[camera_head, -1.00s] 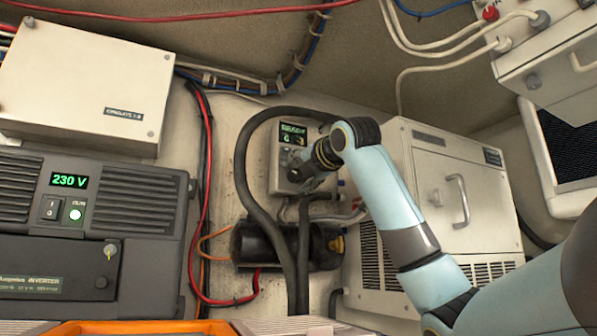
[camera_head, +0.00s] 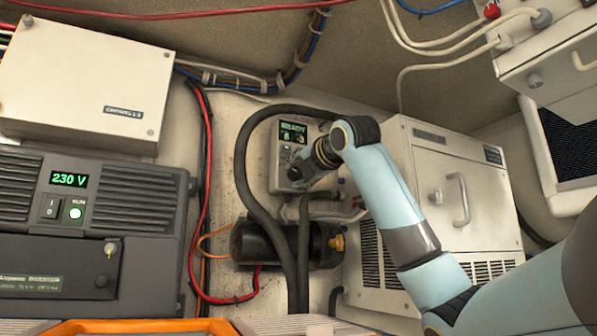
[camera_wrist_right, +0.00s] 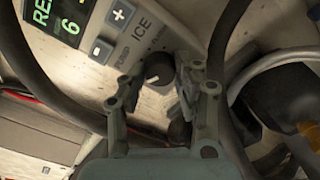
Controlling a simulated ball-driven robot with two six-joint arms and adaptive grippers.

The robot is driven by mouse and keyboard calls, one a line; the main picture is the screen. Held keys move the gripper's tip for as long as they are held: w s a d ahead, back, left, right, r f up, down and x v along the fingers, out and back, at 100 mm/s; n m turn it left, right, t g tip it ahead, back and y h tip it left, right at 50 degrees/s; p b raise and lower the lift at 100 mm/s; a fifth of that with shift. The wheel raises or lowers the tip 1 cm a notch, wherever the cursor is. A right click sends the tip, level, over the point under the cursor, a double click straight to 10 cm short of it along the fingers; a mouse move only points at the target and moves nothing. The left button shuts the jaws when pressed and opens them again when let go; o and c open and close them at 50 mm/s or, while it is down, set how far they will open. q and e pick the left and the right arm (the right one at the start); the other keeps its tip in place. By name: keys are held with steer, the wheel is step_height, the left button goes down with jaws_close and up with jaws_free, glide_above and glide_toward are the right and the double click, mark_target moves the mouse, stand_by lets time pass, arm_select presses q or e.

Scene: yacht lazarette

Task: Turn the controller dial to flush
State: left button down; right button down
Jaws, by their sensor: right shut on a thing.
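The controller (camera_head: 277,178) is a pale grey panel on the back wall, with a lit green display (camera_head: 293,131) that reads READY. My right gripper (camera_head: 299,173) is at the lower part of the panel. In the right wrist view its fingers (camera_wrist_right: 160,85) are shut on the dial, one on each side. Part of the dial's surround and its labels are hidden by the fingers. My left gripper is out of view.
A thick black hose (camera_head: 242,165) loops around the controller's left side. A black pump (camera_head: 268,245) sits below. A large white cabinet (camera_head: 430,210) stands close on the right, behind my right arm. The inverter (camera_head: 140,230) is at the left.

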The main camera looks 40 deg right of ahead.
steer(key=m+p, duration=0.1)
steer(key=m, duration=0.1)
steer(key=shift+r+m+p, duration=0.1)
steer(key=shift+m+p, duration=0.2)
steer(key=shift+p, duration=0.05)
steer(key=m+p, duration=0.1)
steer(key=m, duration=0.2)
steer(key=shift+m, duration=0.3)
steer(key=m+p, duration=0.1)
steer(key=m, duration=0.1)
steer(key=shift+m, duration=0.4)
steer(key=m, duration=0.3)
steer(key=shift+m+p, duration=0.3)
steer(key=m, duration=0.2)
steer(key=shift+m, duration=0.4)
steer(key=m, duration=0.3)
steer(key=shift+m, duration=0.3)
steer(key=m+b, duration=0.1)
steer(key=m, duration=0.3)
steer(key=shift+f+b, duration=0.2)
steer(key=shift+b, duration=0.15)
steer(key=shift+m+b, duration=0.45)
steer(key=shift+m, duration=1.25)
